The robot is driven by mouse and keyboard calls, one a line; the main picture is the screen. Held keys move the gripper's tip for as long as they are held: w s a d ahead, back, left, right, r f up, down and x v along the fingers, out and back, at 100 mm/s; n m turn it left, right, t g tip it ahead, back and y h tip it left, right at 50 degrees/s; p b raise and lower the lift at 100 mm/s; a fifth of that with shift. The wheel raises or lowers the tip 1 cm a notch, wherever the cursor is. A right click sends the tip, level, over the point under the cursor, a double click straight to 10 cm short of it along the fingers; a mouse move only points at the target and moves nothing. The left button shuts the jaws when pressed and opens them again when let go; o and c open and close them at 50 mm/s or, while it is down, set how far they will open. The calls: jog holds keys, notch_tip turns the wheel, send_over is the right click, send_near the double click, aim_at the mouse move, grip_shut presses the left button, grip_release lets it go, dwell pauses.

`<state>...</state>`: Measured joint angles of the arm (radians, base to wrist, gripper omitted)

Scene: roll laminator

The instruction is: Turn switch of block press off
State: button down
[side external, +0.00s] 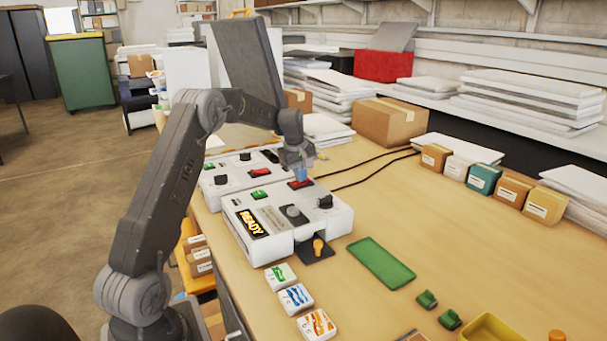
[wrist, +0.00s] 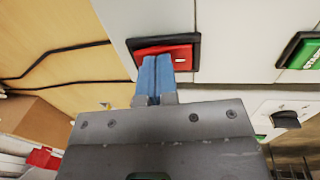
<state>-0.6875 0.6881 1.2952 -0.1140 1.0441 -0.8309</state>
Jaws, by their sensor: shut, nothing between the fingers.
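The block press is a white control box (side external: 285,218) on the bench, with a lit orange "READY" display (side external: 251,222). A red rocker switch (side external: 300,183) sits at its back edge; in the wrist view the red switch (wrist: 178,54) is in a black frame, with a white mark near its right end. My gripper (side external: 302,177) is shut and empty. Its blue fingertips (wrist: 155,62) are at the red switch's left-middle part and cover some of it. I cannot tell whether they press it. A green switch (side external: 259,195) is on the same box; it also shows in the wrist view (wrist: 304,52).
A second white box (side external: 220,182) with knobs and a red switch stands behind the press. Black cables (side external: 375,165) run across the bench. A green tray (side external: 381,263) and several small label blocks (side external: 295,297) lie in front.

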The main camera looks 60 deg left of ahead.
aim_at(298, 183)
jog(key=shift+s+r, duration=0.15)
jog(key=shift+r, duration=0.05)
notch_tip(298, 183, up, 14)
jog(key=s, duration=0.2)
jog(key=shift+f, duration=0.2)
dwell(0.5)
jog(key=shift+w+d+r, duration=0.1)
jog(key=shift+w+d, duration=0.15)
jog(key=shift+w, duration=0.3)
jog(key=f, duration=0.4)
jog(key=w+f, duration=0.1)
jog(key=f, duration=0.4)
jog(key=w+f, duration=0.1)
jog(key=f, duration=0.4)
jog(key=shift+w, duration=0.15)
